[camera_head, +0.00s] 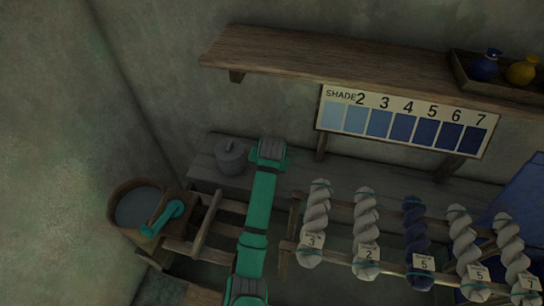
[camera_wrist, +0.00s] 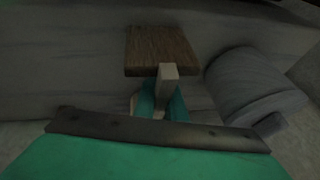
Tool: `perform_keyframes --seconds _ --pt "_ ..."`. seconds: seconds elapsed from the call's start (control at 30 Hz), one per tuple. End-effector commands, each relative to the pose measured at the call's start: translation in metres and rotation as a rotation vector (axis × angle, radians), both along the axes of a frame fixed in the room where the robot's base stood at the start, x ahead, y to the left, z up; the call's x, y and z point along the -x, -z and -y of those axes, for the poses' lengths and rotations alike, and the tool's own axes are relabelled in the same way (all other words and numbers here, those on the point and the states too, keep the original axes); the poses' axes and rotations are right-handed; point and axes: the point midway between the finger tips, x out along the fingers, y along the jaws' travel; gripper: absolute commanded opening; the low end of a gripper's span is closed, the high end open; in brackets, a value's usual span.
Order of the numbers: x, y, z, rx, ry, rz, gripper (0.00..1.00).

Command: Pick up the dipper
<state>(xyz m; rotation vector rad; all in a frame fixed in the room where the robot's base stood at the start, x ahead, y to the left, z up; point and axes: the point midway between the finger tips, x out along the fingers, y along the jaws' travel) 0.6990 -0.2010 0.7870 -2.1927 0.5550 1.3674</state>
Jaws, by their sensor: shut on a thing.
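My gripper (camera_wrist: 162,98) shows in the wrist view, its teal fingers shut around a pale bar. The bar meets a flat brown wooden block. I take bar and block to be the dipper (camera_wrist: 160,50), though its full shape is hidden. In the head view my teal arm reaches up over the grey bench, and its far end is beside a grey lidded pot (camera_head: 231,158). The fingers and the held thing cannot be made out there. In the wrist view the pot (camera_wrist: 252,88) is close to the right of the block.
A wooden bucket (camera_head: 115,207) with bluish liquid stands at left, a teal piece (camera_head: 165,217) across its right side. A rack of twisted yarn skeins (camera_head: 365,230) is at right. A shelf (camera_head: 300,60) and shade board (camera_head: 405,118) are above the bench (camera_head: 340,180).

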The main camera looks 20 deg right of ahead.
Motion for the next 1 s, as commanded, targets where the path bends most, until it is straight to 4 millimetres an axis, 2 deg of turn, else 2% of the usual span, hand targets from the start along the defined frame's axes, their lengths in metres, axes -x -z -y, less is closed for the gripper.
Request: perform_keyframes --seconds 0.33,0.47,0.8,1.0 --pt "0.004 -0.010 -0.002 0.001 -0.001 0.001 0.00" --pt "0.002 -0.029 -0.002 0.000 0.000 0.004 0.00" --pt "0.002 -0.091 -0.002 0.000 0.001 0.004 0.00" --pt "0.007 -0.117 -0.004 0.001 0.000 0.002 0.00"
